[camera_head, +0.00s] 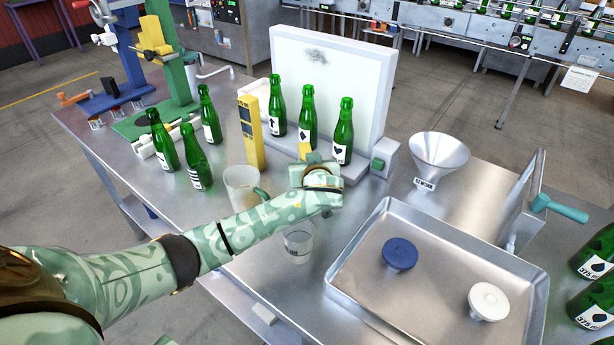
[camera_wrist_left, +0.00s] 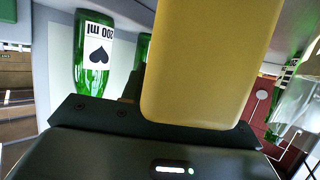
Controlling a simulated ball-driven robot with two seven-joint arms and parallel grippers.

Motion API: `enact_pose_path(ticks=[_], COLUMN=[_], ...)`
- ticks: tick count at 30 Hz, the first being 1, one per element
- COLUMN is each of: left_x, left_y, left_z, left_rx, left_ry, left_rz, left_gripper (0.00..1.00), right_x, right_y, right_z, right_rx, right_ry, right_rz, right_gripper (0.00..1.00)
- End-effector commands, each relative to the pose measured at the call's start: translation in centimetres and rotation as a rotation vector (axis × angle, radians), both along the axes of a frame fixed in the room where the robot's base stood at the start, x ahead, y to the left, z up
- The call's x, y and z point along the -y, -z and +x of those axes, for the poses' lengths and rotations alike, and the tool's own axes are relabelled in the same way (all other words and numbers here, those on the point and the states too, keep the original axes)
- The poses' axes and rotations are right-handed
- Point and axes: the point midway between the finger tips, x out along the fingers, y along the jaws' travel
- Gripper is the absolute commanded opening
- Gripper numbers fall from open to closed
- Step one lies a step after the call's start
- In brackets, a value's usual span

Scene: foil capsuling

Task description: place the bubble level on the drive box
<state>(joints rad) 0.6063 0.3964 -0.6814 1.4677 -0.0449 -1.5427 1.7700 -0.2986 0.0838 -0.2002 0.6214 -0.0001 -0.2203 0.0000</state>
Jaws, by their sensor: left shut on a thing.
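My left gripper (camera_head: 314,162) is shut on a yellow block, which I take to be the bubble level (camera_head: 304,150). In the head view only a small part of it shows beyond the gripper, in front of the green bottles at the light panel. In the left wrist view the yellow block (camera_wrist_left: 200,60) fills much of the upper middle, beside an upside-down-looking bottle (camera_wrist_left: 95,55). I cannot tell for sure which thing is the drive box; a grey box with a green button (camera_head: 380,164) stands at the panel's right end. My right gripper is not in view.
Several bottles stand around the white panel (camera_head: 350,75). A yellow post (camera_head: 250,135), a jug (camera_head: 241,187) and a clear cup (camera_head: 298,245) are near my left arm. A funnel (camera_head: 437,155) and a metal tray (camera_head: 440,291) are to the right.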

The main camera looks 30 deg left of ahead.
Motion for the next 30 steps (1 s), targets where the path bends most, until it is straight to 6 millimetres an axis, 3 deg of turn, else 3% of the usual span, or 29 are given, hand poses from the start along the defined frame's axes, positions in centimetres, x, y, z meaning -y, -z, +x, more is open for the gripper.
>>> enact_pose_path(ticks=[3, 8, 15, 16, 18, 30], left_x=[-1.2, -1.0, -0.9, -0.8, -0.8, -0.2], left_y=[1.3, 3.9, 4.7, 4.8, 4.8, 3.9], left_z=[0.1, 0.1, -0.2, -0.2, -0.2, -0.9], left_rx=[-0.001, -0.005, -0.013, -0.015, -0.014, -0.007], left_ry=[-0.003, 0.000, 0.001, 0.002, 0.002, 0.002], left_rz=[0.005, 0.003, -0.003, -0.003, -0.001, -0.001], left_gripper=[0.03, 0.00, 0.00, 0.36, 0.52, 0.52], right_x=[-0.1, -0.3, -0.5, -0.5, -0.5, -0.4], right_y=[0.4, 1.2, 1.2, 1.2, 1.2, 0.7], right_z=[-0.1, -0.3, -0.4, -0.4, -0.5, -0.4], right_rx=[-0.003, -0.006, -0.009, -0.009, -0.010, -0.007], right_ry=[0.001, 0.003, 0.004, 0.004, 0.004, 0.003], right_rz=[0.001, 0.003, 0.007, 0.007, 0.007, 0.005], right_gripper=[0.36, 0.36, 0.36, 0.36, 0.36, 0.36])
